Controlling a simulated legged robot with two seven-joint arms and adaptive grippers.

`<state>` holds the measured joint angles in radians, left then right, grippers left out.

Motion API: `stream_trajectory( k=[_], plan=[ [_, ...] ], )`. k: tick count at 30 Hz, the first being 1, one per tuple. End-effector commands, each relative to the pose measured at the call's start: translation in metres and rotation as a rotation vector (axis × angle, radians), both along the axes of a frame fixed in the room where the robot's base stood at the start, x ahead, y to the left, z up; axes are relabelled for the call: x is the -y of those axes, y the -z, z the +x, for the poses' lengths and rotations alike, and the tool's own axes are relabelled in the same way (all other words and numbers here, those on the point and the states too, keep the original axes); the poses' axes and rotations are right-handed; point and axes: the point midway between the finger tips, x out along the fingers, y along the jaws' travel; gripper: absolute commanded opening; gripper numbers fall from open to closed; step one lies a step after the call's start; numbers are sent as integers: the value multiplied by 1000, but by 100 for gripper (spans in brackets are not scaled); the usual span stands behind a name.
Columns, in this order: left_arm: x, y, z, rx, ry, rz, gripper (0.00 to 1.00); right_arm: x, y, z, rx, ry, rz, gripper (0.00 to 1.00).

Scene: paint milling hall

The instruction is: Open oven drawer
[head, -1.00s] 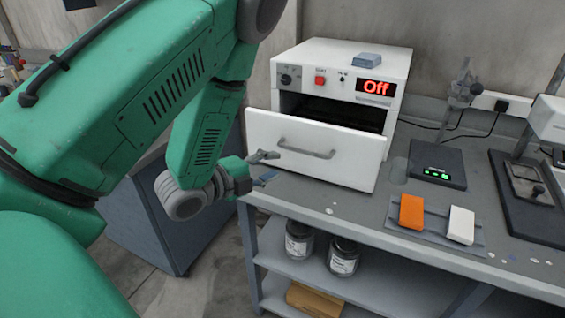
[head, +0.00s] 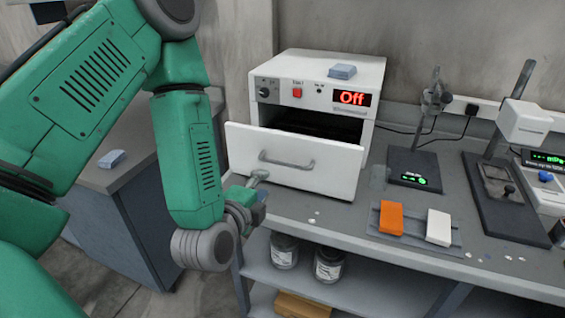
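The white oven (head: 312,72) stands on the grey bench, its red display reading "Off". Its white drawer front (head: 320,178) stands out from the body, with a dark gap above it into the cavity. The grey bar handle (head: 287,163) is on the drawer front. My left gripper (head: 261,186) is just below and left of the handle, near the drawer's lower left corner. Its fingers look apart, with nothing between them, and it does not hold the handle. The hand is seen at a slant and partly hides the fingers. My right gripper is out of view.
On the bench to the right are an orange block (head: 391,217), a white block (head: 439,227), a dark scale (head: 414,170) and a stand (head: 497,190). Jars (head: 329,264) sit on the shelf below. A blue-grey cabinet (head: 140,225) stands at left.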

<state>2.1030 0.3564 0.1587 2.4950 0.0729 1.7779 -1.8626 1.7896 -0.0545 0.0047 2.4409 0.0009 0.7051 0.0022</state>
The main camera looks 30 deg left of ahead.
Motion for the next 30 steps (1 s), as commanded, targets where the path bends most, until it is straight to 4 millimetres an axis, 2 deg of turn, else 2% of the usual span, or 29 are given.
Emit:
stream_trajectory(
  k=[5, 12, 18, 24, 30],
  plan=[
    [-8, 5, 28, 5, -3, 0, 31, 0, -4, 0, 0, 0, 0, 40],
    [-20, 16, 77, 5, -2, -2, 31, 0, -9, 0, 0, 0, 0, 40],
    [-27, 23, 109, 3, 1, -1, 31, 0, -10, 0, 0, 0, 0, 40],
    [-30, 27, 123, 3, 2, -1, 31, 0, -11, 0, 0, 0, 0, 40],
    [-30, 27, 125, 2, 3, 0, 31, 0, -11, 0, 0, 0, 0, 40]
  ],
)
